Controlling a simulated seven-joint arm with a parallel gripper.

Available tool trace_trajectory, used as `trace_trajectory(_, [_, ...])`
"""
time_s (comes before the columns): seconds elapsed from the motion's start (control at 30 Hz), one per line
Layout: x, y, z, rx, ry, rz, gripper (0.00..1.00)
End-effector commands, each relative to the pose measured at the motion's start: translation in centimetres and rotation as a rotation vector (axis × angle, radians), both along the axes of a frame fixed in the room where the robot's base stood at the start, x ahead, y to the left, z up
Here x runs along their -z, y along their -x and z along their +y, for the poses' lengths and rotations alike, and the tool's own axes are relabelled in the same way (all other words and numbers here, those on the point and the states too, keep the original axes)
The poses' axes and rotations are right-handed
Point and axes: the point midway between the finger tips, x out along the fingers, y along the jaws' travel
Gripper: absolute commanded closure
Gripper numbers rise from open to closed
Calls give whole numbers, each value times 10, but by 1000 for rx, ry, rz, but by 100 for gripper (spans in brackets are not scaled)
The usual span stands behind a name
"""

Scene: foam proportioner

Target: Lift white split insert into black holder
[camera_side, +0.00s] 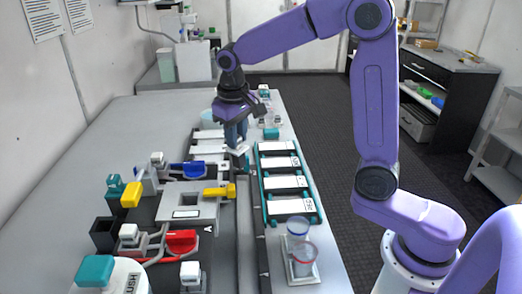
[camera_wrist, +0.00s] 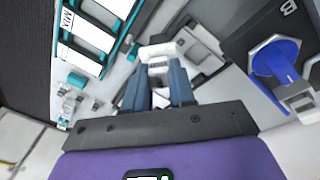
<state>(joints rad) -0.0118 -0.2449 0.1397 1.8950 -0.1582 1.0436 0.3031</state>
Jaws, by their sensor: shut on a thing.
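My gripper (camera_side: 238,146) points down above the table beside the teal-edged rack. In the wrist view its two blue-grey fingers (camera_wrist: 159,76) are closed on a white insert (camera_wrist: 157,53), whose pale end shows between and beyond the fingertips. In the side view the white insert (camera_side: 243,153) shows as a small pale piece under the fingers; its split is too small to make out. A black open box (camera_side: 104,233) stands at the left front of the table and may be the black holder; I cannot tell for sure.
The teal rack (camera_side: 263,207) with several white labelled plates lies right of my gripper. Clear cups (camera_side: 301,255) stand near the front right edge. A grey fixture with a yellow handle (camera_side: 219,191), blue (camera_side: 187,170) and red (camera_side: 181,241) valve handles crowd the left side.

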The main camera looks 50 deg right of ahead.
Motion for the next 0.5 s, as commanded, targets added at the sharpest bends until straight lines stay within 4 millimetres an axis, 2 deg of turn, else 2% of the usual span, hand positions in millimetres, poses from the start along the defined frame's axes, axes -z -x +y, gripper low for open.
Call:
trace_trajectory(0.03, [-9, -9, 11, -10, -4, -4, 100])
trace_trajectory(0.2, [-36, -30, 45, -37, -17, -1, 100])
trace_trajectory(0.5, [-84, -52, 103, -97, -35, 1, 100])
